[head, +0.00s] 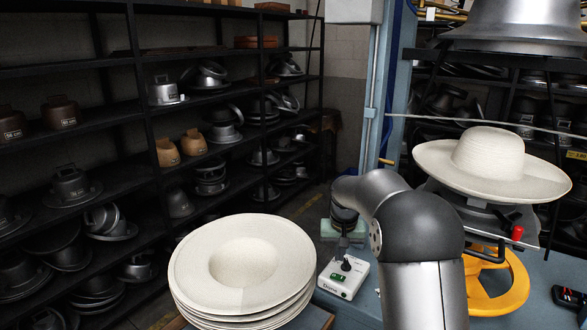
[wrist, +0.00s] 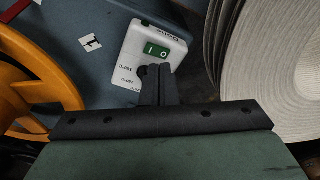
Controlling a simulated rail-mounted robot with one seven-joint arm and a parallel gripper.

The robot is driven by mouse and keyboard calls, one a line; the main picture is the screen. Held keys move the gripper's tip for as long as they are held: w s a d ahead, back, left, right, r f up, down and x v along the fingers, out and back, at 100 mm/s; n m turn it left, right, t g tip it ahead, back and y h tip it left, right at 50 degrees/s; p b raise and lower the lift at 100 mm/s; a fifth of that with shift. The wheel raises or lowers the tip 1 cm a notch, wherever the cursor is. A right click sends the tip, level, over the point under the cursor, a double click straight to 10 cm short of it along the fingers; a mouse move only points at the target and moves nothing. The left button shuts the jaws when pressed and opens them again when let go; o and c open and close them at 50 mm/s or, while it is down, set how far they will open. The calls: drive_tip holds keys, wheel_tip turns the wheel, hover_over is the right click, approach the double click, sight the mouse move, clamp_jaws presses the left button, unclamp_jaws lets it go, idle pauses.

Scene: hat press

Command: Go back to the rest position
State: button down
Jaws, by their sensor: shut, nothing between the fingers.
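My gripper (head: 345,262) points down over a small white control box (head: 334,282) with a green rocker switch. In the wrist view my gripper (wrist: 158,72) has its dark fingers together and empty, just beside the green switch (wrist: 155,49). I cannot tell whether the fingertips touch the box. A cream straw hat (head: 490,165) sits crown up on the press at the right, below the raised metal press head (head: 520,22). A stack of cream hats (head: 190,268) lies crown down at the front, left of the box.
The stack's brims lie close to my gripper on the right of the wrist view (wrist: 285,70). A yellow handwheel (head: 515,292) stands under the press, and a blue post (head: 376,90) rises behind my arm. Black shelves (head: 125,60) with metal hat moulds line the left.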

drive_tip(key=s+r, duration=0.3)
drive_tip(key=s, duration=0.5)
drive_tip(key=s+r, duration=0.3)
drive_tip(key=s, duration=0.5)
drive_tip(key=s+f+n+g, duration=0.1)
drive_tip(key=s+f, duration=0.2)
drive_tip(key=s, duration=1.9)
wheel_tip(320, 180, up, 13)
drive_tip(key=p, duration=1.1)
drive_tip(key=shift+t, duration=0.4)
